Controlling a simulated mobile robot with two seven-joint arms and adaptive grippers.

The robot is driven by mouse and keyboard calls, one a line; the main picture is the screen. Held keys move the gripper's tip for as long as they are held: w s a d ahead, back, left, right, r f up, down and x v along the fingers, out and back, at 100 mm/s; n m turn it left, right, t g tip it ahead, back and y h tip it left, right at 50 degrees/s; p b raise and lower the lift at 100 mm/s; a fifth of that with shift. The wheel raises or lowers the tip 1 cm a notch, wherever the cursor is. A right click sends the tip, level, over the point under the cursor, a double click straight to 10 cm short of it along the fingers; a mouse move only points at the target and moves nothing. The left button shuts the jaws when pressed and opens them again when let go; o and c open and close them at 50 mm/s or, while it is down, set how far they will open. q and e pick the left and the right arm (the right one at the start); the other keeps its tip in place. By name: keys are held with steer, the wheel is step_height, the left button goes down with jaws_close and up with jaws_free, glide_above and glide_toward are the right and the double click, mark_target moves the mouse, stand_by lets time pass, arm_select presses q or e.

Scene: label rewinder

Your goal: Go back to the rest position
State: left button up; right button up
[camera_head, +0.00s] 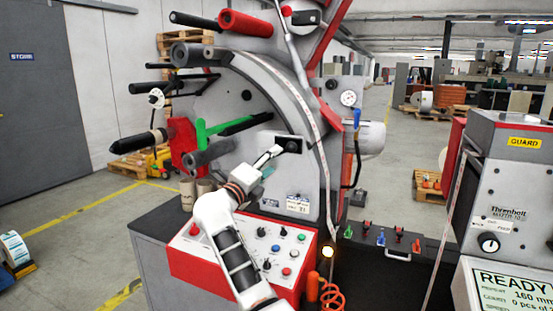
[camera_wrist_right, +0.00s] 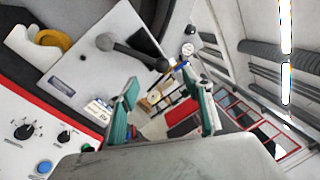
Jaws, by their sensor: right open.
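My right gripper (camera_head: 270,157) is in front of the grey round face of the label rewinder (camera_head: 245,100), just left of a grey plate with a dark knob or lever (camera_head: 290,145). My white right arm reaches up to it over the control panel. In the right wrist view the gripper (camera_wrist_right: 160,92) shows two teal-padded fingers spread apart, with nothing between them. A dark lever (camera_wrist_right: 130,50) on a grey plate lies beyond and to the left of the fingers there. My left gripper is not in view.
A red-edged control panel (camera_head: 187,262) with knobs and buttons sits below my right arm. Rollers, including a green one (camera_head: 222,128), stick out from the machine's left. A grey machine with a screen (camera_head: 510,285) stands at right. Open floor (camera_head: 70,190) lies at left.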

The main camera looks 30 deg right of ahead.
steer(key=shift+a, duration=0.1)
stand_by(0.4)
steer(key=s+a+f+n+t+y, duration=0.35)
steer(key=s+f+n+y, duration=0.25)
steer(key=f+n, duration=0.4)
steer(key=s+a+f+n+t+y, duration=0.3)
steer(key=s+a+f+n+y, duration=0.15)
steer(key=f+n, duration=0.6)
steer(key=s+a+f+n+t+y, duration=0.35)
steer(key=s+f+n+y, duration=0.3)
steer(key=f+n, duration=0.35)
steer(key=s+a+f+n+g+y, duration=0.1)
steer(key=s+f+n+g, duration=0.6)
steer(key=s+f, duration=1.5)
steer(key=s+g+y, duration=0.1)
steer(key=s+g, duration=0.2)
steer(key=shift+s+a+n, duration=0.15)
steer(key=shift+a+n, duration=0.2)
